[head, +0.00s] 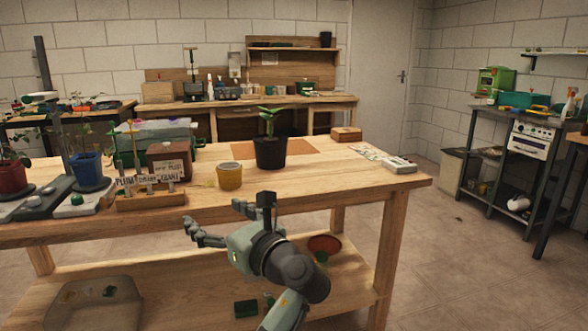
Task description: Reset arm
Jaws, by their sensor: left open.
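My left gripper (213,214) is in the lower middle of the head view, at the front edge of the wooden table (370,185). Its fingers are spread apart with nothing between them, and they point toward the table. My left wrist and forearm run down to the bottom edge of the view. A black pot with a green seedling (270,150) stands upright on the table beyond the gripper, apart from it. A yellow tub (229,177) stands nearer, also apart from the fingers. My right gripper is not in view.
A wooden label holder (150,197) stands near the front edge on the left. Potted plants (90,170) and a clear-lidded box (155,132) are behind it. A small brick-coloured box (346,134) and a white packet (399,164) lie right. The table's right front is clear.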

